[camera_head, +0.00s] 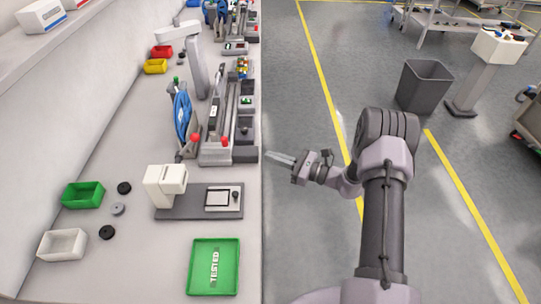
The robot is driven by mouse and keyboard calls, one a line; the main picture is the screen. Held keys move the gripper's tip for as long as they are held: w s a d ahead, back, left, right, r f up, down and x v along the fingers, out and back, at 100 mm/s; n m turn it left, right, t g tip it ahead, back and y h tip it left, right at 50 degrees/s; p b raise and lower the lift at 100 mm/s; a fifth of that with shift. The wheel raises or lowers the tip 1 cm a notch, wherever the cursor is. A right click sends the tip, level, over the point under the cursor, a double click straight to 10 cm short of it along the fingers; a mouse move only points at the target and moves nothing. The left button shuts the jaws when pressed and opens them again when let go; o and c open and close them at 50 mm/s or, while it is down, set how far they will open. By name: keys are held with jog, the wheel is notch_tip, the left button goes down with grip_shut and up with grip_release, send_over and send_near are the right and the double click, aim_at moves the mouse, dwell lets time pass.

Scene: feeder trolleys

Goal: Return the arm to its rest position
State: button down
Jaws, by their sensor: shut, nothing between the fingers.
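My arm rises from the bottom of the view and bends at a dark grey joint on the right of the bench. My gripper (281,158) points left at the end of the wrist. Its fingers are together with nothing between them. It hangs over the floor just beyond the right edge of the bench (140,268), apart from everything on it.
The bench bears a green tray (198,279) marked TESTED, a white device on a grey plate (178,213), a blue reel (182,112), and green (83,195) and white (62,244) bins. A grey waste bin (424,86) and pedestal (478,75) stand beyond my arm. The floor between is clear.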

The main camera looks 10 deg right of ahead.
jog(key=s+a+r+n+g+h+b, duration=0.1)
jog(key=s+a+r+n+g+h, duration=0.1)
jog(key=s+a+r+n+g, duration=0.45)
jog(key=s+a+r+n+g+h+b, duration=0.1)
jog(key=s+a+r+n+g, duration=0.25)
jog(key=s+r+n, duration=0.4)
jog(key=s+d+r+n+t+h, duration=0.1)
jog(key=s+d+r+n+h, duration=0.1)
jog(key=s, duration=0.4)
jog(key=s+d+r+n+t+h, duration=0.2)
jog(key=s+h, duration=0.2)
jog(key=s, duration=0.2)
jog(key=s+d+r+n+t+h+b, duration=0.1)
jog(key=s+r+n+t+h, duration=0.1)
jog(key=s, duration=0.4)
jog(key=shift+d+r+n+h, duration=0.4)
jog(key=shift+r+n+h, duration=0.1)
jog(key=shift+h, duration=0.2)
